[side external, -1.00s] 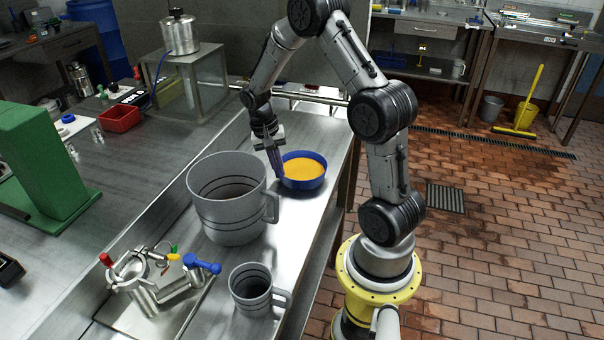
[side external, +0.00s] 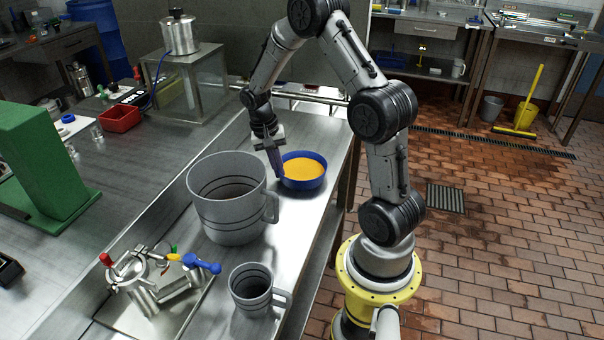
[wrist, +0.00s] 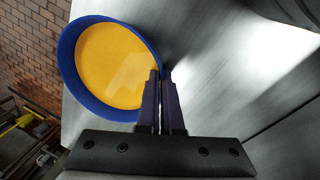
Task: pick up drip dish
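The drip dish (side external: 306,184) is a round blue dish with a flat orange-yellow content. It stands level on the steel bench, behind and right of the large grey jug. In the wrist view the dish (wrist: 68,72) fills the upper left. My gripper (side external: 280,176) points down at the left side of the dish. In the wrist view my gripper's fingers (wrist: 161,76) are close together, one inside the rim and one outside, pinching the blue wall. The far part of the gripped wall is hidden by the fingers.
A large grey jug (side external: 228,205) stands close to the left of my gripper. A smaller grey jug (side external: 251,291) is at the front. A valve assembly (side external: 150,285) with coloured handles sits in a tray. The bench behind the dish is clear.

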